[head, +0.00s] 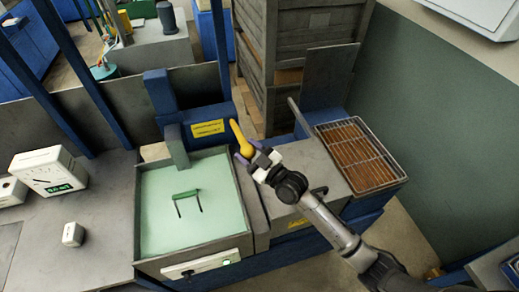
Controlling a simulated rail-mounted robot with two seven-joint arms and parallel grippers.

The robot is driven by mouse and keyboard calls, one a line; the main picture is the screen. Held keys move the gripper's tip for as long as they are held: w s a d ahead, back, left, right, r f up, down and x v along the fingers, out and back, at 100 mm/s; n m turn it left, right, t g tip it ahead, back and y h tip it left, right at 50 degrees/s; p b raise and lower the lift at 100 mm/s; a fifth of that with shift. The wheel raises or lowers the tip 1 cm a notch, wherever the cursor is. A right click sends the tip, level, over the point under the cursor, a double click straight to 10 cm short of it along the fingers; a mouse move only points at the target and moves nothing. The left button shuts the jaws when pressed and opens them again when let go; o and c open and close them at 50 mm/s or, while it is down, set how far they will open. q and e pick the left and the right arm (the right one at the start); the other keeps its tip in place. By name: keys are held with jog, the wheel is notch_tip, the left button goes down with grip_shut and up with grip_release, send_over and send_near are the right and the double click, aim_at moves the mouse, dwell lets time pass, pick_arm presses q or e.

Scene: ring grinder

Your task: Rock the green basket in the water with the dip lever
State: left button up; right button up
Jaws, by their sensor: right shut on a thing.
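The tank (145,250) is filled with pale green water (170,230). The green basket shows only as a small green handle (183,194) and dark upright lines near the middle of the water; the rest of it is hidden below the surface. The dip lever (239,136) is a yellow handle just right of the tank's back right corner, tilted up and to the left. My right gripper (250,158) is shut on the lever near its lower part and partly hides it. My left gripper is out of view.
A wire rack (360,152) over a brown tray stands to the right. Blue and grey posts (163,100) rise at the tank's back edge. A white meter (50,172) and a small white box (73,234) sit on the grey bench to the left. Grey crates (300,50) stand behind.

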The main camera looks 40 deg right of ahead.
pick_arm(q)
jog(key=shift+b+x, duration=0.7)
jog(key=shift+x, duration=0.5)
pick_arm(e)
jog(key=f, duration=0.1)
jog(key=s+f, duration=0.1)
jog(key=f, duration=0.2)
jog(key=shift+s+a+f, duration=0.25)
jog(key=shift+f, duration=0.05)
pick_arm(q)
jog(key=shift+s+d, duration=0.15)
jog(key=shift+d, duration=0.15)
pick_arm(e)
jog(key=o, duration=1.2)
jog(key=shift+r, duration=0.1)
jog(key=shift+o, duration=0.2)
jog(key=shift+s, duration=0.15)
